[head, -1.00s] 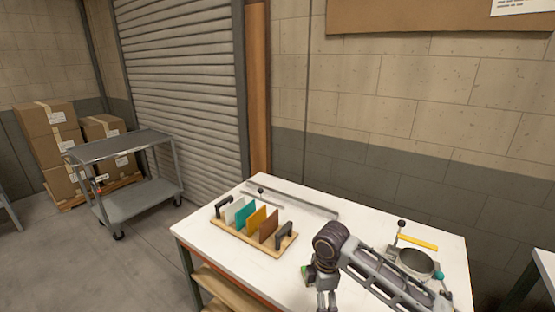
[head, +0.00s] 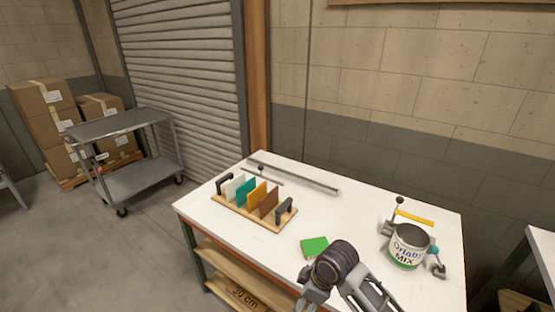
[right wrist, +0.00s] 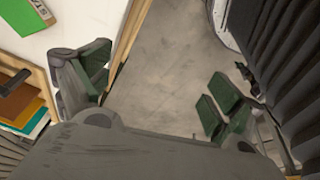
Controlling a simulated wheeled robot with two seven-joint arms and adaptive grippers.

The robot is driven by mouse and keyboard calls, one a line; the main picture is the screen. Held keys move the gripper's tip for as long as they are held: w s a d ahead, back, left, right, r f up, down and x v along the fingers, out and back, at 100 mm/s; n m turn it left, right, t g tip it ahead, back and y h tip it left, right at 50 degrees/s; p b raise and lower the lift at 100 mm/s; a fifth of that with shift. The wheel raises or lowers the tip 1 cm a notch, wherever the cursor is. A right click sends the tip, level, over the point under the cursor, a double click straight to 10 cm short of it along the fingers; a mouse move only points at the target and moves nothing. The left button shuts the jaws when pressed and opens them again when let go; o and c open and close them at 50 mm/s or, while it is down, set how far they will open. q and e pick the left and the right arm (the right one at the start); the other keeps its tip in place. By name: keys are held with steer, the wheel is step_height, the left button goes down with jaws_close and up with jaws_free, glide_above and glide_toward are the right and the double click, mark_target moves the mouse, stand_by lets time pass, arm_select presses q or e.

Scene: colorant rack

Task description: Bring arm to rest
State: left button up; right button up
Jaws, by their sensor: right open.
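My right arm comes in at the bottom of the head view, where its gripper is cut off or hidden below the frame. In the right wrist view my right gripper (right wrist: 155,92) is open and empty, its green-padded fingers wide apart. Bare floor shows between them, with the table edge beside the left finger. A green plate (head: 314,247) lies flat on the white table (head: 345,215), just beyond my arm. It also shows in the right wrist view (right wrist: 12,32). My left gripper is in neither view.
A wooden rack (head: 240,217) with several upright coloured plates stands at the table's left. A white can (head: 407,250) with a yellow-handled tool (head: 415,218) stands right. A straight metal bar (head: 295,173) lies at the back. A grey cart (head: 125,150) is far left.

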steer(key=s+d+f+m+t+h, duration=0.2)
steer(key=s+d+f+m+h, duration=0.1)
steer(key=s+d+m, duration=1.05)
step_height(320, 180, down, 33)
steer(key=s+d+n+g, duration=0.1)
steer(key=n+g, duration=0.1)
steer(key=s+d+f, duration=0.2)
steer(key=s+f, duration=0.7)
steer(key=s, duration=0.2)
steer(key=s+d+f, duration=0.2)
steer(key=s+f, duration=0.8)
steer(key=s, duration=0.1)
steer(key=shift+s+d+f+g, duration=0.15)
steer(key=shift+f+g, duration=0.05)
steer(key=shift+g, duration=0.2)
stand_by(0.6)
